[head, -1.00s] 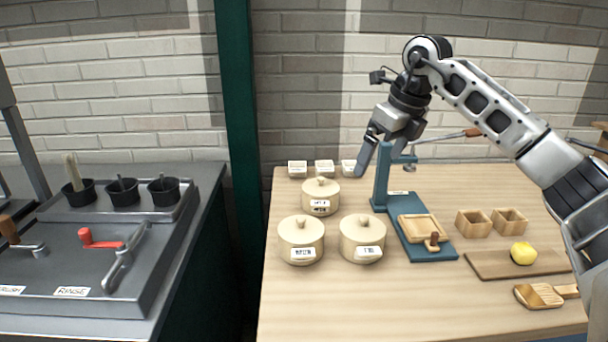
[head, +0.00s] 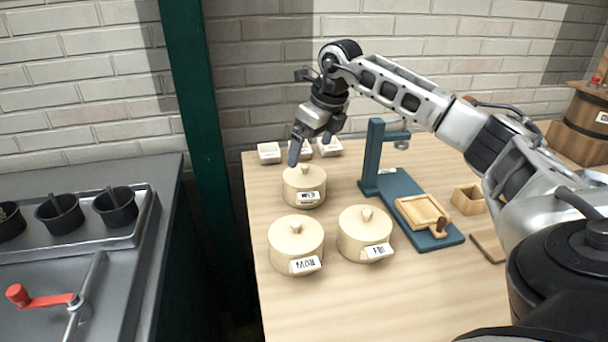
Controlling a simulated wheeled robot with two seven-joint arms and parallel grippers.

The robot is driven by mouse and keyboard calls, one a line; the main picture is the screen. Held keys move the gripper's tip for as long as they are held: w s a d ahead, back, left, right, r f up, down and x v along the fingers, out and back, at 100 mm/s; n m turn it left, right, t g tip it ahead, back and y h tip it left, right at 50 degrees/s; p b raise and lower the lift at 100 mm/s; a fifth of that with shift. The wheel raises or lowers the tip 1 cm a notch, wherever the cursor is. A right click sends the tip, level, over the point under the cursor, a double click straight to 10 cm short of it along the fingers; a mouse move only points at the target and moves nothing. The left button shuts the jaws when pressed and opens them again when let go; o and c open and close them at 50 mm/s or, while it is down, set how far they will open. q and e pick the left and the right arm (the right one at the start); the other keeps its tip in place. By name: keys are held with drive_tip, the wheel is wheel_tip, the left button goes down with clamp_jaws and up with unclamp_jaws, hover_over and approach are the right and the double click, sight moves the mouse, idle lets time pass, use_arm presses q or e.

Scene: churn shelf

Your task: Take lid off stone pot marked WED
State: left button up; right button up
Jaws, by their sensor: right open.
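The stone pot with a label that appears to read WED (head: 304,190) is cream-coloured and stands at the back of the group on the wooden table. Its round lid (head: 315,179) with a small knob is on it. My right gripper (head: 308,151) is open, pointing down just above and behind the lid, with one finger near its left back edge. I cannot tell whether that finger touches the lid. My left gripper is not in view.
Lidded pots marked MON (head: 296,247) and FRI (head: 365,234) stand in front. Small white boxes (head: 269,153) are behind. A blue press stand (head: 374,150) with a wooden tray (head: 423,212) is to the right. The table's front is clear.

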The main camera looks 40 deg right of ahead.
sight(307, 166)
drive_tip(key=shift+p+x, duration=0.5)
drive_tip(key=shift+x, duration=2.75)
drive_tip(key=shift+s+d, duration=0.1)
drive_tip(key=shift+d, duration=0.1)
drive_tip(key=c, duration=0.7)
